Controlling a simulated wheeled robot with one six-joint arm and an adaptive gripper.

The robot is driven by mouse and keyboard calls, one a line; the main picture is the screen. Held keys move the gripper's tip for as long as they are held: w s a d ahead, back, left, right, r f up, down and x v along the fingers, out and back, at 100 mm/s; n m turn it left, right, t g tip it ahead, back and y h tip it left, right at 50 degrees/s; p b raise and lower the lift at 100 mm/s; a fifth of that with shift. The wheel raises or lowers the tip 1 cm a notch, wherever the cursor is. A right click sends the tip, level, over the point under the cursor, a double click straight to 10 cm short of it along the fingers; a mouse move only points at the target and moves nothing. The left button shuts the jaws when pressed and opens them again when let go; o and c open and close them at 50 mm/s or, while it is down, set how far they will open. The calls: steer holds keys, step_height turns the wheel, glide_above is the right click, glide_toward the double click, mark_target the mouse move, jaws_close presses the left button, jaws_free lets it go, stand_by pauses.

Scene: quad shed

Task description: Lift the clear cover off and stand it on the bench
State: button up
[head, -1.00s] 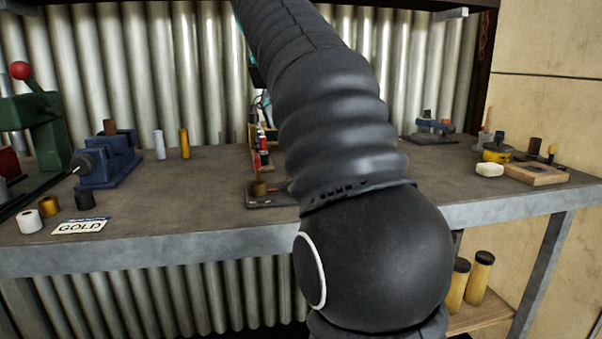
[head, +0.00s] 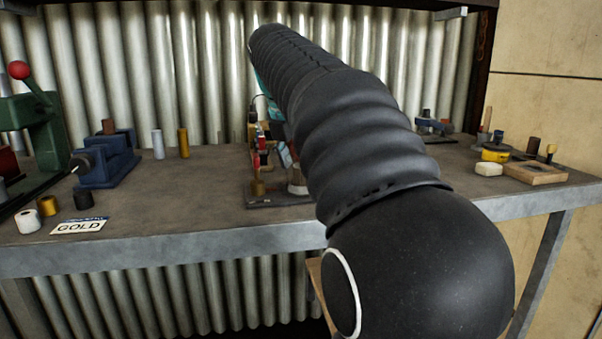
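A small device with red, black and yellow parts (head: 261,150) stands on a dark base plate (head: 265,202) near the middle of the bench (head: 180,200). A short brass-coloured cylinder (head: 258,188) sits at the left front of the plate. A pale, whitish round piece (head: 297,182) shows at the plate's right, partly behind my arm. I cannot tell whether it or the pale slanted piece above it belongs to the clear cover. My dark sleeved arm reaches over the bench and hides much of this spot. My gripper is hidden behind the arm.
At right are a yellow-and-black tin (head: 495,152) and a wooden block (head: 535,173).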

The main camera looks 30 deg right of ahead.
steer(key=c, duration=0.9)
steer(key=shift+o, duration=0.2)
steer(key=shift+r, duration=3.5)
steer(key=s+a+b, duration=0.1)
steer(key=s+a, duration=0.1)
steer(key=s, duration=0.6)
steer(key=s+a+b, duration=0.1)
steer(key=s+a, duration=0.2)
steer(key=s, duration=0.6)
steer(key=shift+s, duration=0.2)
steer(key=shift+r+p, duration=1.05)
steer(key=shift+r, duration=0.2)
